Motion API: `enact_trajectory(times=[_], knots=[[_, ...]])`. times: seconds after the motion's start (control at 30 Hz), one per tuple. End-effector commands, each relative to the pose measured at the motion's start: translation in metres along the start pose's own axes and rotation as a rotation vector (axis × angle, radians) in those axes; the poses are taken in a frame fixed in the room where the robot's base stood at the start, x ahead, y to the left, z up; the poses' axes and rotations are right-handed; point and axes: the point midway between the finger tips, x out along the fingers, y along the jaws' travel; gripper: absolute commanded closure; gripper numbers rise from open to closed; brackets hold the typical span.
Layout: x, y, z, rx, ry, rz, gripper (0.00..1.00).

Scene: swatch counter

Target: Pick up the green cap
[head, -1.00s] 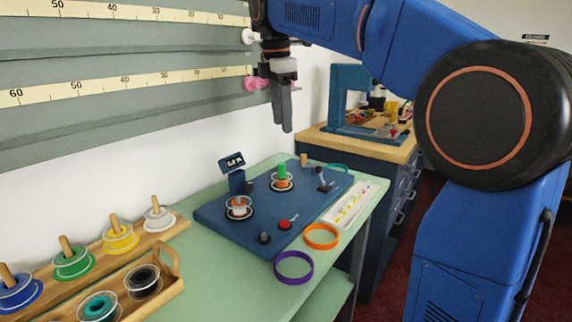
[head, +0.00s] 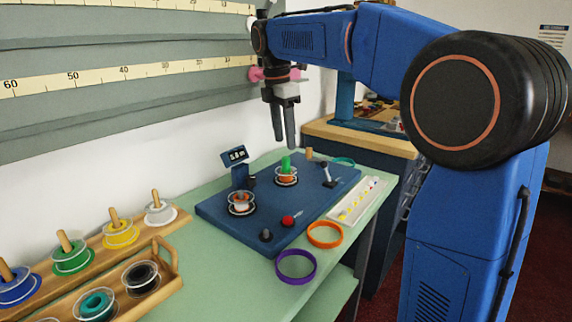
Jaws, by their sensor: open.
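The green cap (head: 286,163) is a small upright cylinder on top of a clear spool with an orange core (head: 286,178), on the blue board (head: 222,210). My gripper (head: 284,145) points down above and just behind the cap in the head view. The fingertips appear a little above the cap's top; the exact gap in depth cannot be told.
A second spool (head: 241,203), a small display (head: 235,155), a red knob (head: 288,220) and a lever (head: 327,173) stand on the board. Purple (head: 295,267) and orange (head: 325,235) rings lie in front. A white tray (head: 345,215) is at right. Thread spools stand at left.

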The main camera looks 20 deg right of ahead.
Motion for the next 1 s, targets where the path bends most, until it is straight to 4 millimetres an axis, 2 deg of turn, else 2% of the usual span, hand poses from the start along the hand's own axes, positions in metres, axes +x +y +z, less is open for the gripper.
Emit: enact_trajectory(times=[0.1,0.33,0.63,0.97,1.0], knots=[[0.012,0.0,0.0,0.0,0.0,0.0,0.55],[0.025,-0.002,-0.002,0.0,0.0,-0.001,0.55],[0.063,-0.006,-0.006,0.0,0.0,-0.002,0.55],[0.07,-0.006,-0.006,0.0,0.0,0.0,0.55],[0.07,-0.006,-0.006,0.0,0.0,0.0,0.6]])
